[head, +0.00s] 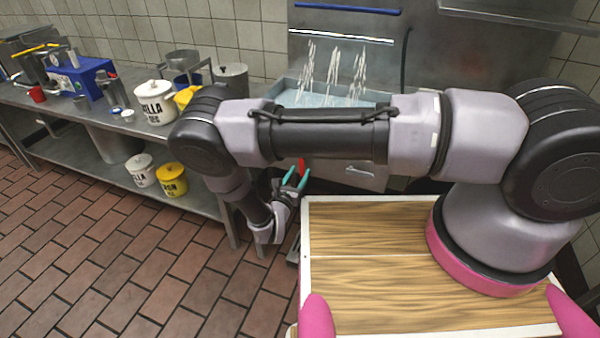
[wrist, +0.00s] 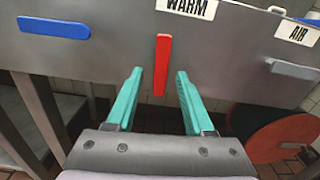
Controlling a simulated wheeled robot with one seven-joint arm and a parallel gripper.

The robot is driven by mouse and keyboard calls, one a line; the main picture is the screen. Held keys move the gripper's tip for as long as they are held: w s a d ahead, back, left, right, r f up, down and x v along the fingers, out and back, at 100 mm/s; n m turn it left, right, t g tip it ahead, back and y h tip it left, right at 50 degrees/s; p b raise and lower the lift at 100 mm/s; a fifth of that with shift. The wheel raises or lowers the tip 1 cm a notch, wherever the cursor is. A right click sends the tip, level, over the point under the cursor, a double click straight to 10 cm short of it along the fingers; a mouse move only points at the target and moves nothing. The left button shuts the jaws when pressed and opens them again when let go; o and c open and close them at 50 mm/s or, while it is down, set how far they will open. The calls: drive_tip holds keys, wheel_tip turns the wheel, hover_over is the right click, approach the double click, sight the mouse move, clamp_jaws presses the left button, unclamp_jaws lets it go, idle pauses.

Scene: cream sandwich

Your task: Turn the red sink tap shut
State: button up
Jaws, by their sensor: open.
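The red tap (wrist: 162,65) is an upright red bar on the steel front panel, below the WARM label. In the head view a small part of the red tap (head: 302,165) shows at my gripper (head: 298,172). In the wrist view my gripper (wrist: 159,72) is open, with one teal finger on each side of the red bar's lower part. I cannot tell whether the bar is between the fingers in depth; no contact shows. The sink (head: 345,98) is at the back, with several whitish streams above it. My arm hides part of the sink's front.
A level blue handle (wrist: 53,27) is left of the red one, and a grey handle (wrist: 293,68) is to the right, below the AIR label. A steel counter (head: 135,125) with canisters runs along the left. A red disc (wrist: 285,138) is at lower right.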

drive_tip(key=shift+w+d, duration=0.25)
drive_tip(key=shift+w, duration=0.4)
clamp_jaws()
idle(1.0)
